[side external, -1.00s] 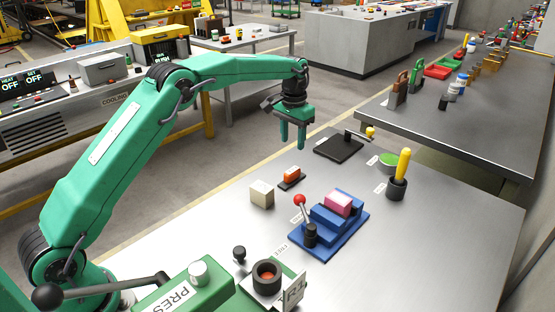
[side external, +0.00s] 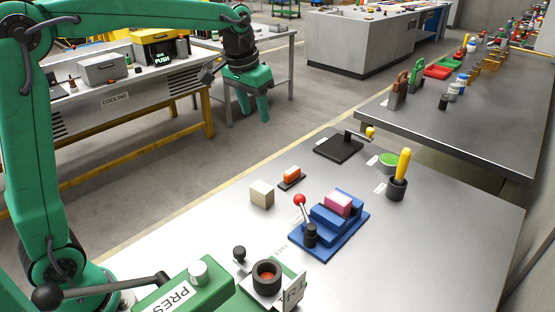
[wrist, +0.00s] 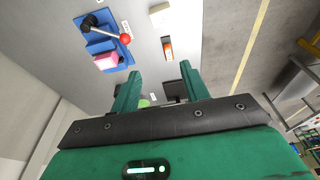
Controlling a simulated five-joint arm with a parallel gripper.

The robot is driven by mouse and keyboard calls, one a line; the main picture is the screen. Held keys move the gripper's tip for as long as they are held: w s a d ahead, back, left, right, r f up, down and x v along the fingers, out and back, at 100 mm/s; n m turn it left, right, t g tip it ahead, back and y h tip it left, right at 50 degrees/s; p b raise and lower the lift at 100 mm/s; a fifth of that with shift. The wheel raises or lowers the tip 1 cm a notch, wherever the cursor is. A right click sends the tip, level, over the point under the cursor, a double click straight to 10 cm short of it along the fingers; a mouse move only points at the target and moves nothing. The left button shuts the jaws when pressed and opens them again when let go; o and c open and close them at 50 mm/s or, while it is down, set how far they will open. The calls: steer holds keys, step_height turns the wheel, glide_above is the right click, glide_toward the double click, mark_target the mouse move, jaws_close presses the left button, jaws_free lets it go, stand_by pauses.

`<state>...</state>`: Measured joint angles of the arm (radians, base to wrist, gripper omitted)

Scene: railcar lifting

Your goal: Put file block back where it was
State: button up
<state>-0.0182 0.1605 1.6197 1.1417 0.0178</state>
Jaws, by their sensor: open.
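No block is labelled as the file block, so I cannot tell which one it is. A pink block (side external: 338,201) sits in the blue vise (side external: 324,241); the block also shows in the wrist view (wrist: 106,61). A yellow-handled tool (side external: 403,165), perhaps a file, stands upright in a black cup (side external: 396,190). A beige block (side external: 262,194) and an orange block (side external: 291,173) on a dark base are on the table. My gripper (side external: 253,112) is open, empty and pointing down, raised beyond the table's far left edge, apart from all of them. Its fingers (wrist: 160,72) show in the wrist view.
The vise has a red-knobbed lever (side external: 299,200). A black plate with a handle (side external: 338,147) and a green round pad (side external: 389,160) lie farther back. A green press (side external: 190,287) stands at the front. The steel table (side external: 440,235) is clear at right.

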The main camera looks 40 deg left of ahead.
steer(key=s+f+t, duration=0.3)
steer(key=s, duration=2.1)
steer(key=shift+d+f, duration=0.2)
steer(key=shift+d, duration=0.2)
steer(key=shift+o, duration=0.7)
